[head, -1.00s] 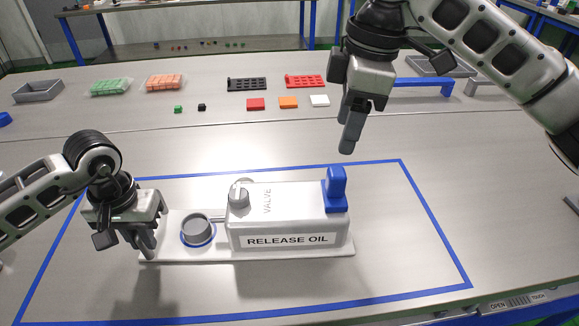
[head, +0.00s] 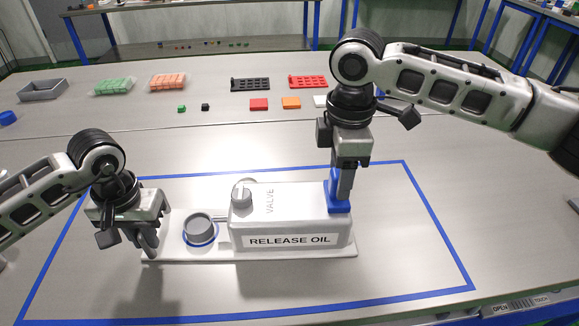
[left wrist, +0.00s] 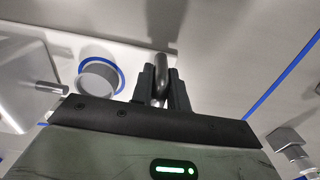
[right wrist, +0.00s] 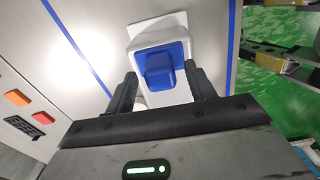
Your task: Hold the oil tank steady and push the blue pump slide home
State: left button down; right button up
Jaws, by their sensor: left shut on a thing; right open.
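The white oil tank (head: 290,210), labelled RELEASE OIL, stands on a pale base plate inside the blue outline. A grey round cup (head: 198,227) with a blue ring is left of it. The blue pump slide (head: 339,207) stands up at the tank's right end. My left gripper (head: 148,243) is shut on a grey metal handle (left wrist: 161,72) at the plate's left end. My right gripper (head: 344,190) points down at the slide, partly hiding it. In the right wrist view its open fingers stand on either side of the blue slide (right wrist: 160,68); contact is unclear.
A grey valve knob (head: 242,197) is on the tank's left top. Behind are a grey tray (head: 43,90), green blocks (head: 114,86), orange blocks (head: 168,82) and a black rack (head: 250,84). The table right of the tank is clear.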

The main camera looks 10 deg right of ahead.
jog(key=shift+f, duration=0.25)
grip_shut()
pick_arm(q)
jog(key=shift+d, duration=0.1)
pick_arm(e)
jog(key=a, duration=0.7)
jog(key=shift+w+a, duration=0.25)
jog(key=shift+a, duration=0.05)
pick_arm(q)
jog(key=shift+r, duration=0.1)
pick_arm(e)
grip_release()
jog(key=shift+d, duration=0.1)
